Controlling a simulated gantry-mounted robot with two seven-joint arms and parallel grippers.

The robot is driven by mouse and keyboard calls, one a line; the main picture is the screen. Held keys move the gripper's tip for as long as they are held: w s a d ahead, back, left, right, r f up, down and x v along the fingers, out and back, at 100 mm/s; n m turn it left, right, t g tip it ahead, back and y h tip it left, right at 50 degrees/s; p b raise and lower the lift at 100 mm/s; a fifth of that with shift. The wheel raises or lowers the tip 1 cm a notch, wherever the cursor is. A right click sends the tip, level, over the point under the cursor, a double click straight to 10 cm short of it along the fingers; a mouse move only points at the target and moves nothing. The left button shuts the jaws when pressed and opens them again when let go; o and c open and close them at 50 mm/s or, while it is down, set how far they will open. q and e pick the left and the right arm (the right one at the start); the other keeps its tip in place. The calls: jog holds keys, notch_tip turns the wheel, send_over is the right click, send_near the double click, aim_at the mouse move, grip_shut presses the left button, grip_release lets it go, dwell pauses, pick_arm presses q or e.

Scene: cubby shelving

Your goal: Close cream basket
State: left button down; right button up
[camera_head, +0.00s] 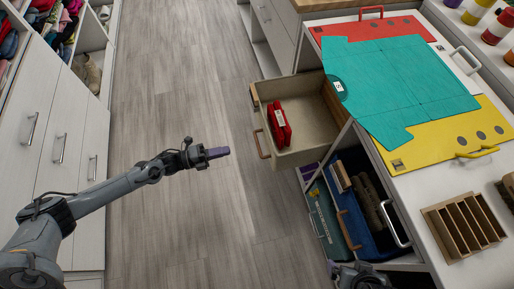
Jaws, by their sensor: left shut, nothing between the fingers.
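The cream basket (311,117) is pulled out of its cubby below the counter on the right and sticks out over the floor. Its front has a brown handle (262,144). A red object (279,126) lies inside near the front. My left gripper (222,153) is shut and empty, pointing right, and appears a short gap to the left of the basket's handle. It does not appear to touch the basket. A dark part of my own body shows at the bottom edge, but no right gripper fingers can be seen.
Blue (371,226) and dark green (325,222) baskets occupy cubbies below the cream one. The counter above holds teal (398,84), red and yellow sheets and a wooden divided tray (464,227). The wood floor (175,75) is clear. White cabinets line the left.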

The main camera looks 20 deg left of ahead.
aim_at(269, 139)
pick_arm(q)
jog(key=b+x, duration=0.4)
jog(key=x, duration=0.9)
jog(key=shift+w+d+b, duration=0.15)
jog(key=shift+w+b, duration=0.15)
jog(key=shift+w, duration=0.1)
jog(key=shift+w+d, duration=0.2)
jog(key=shift+d, duration=0.05)
jog(key=shift+w+d, duration=0.1)
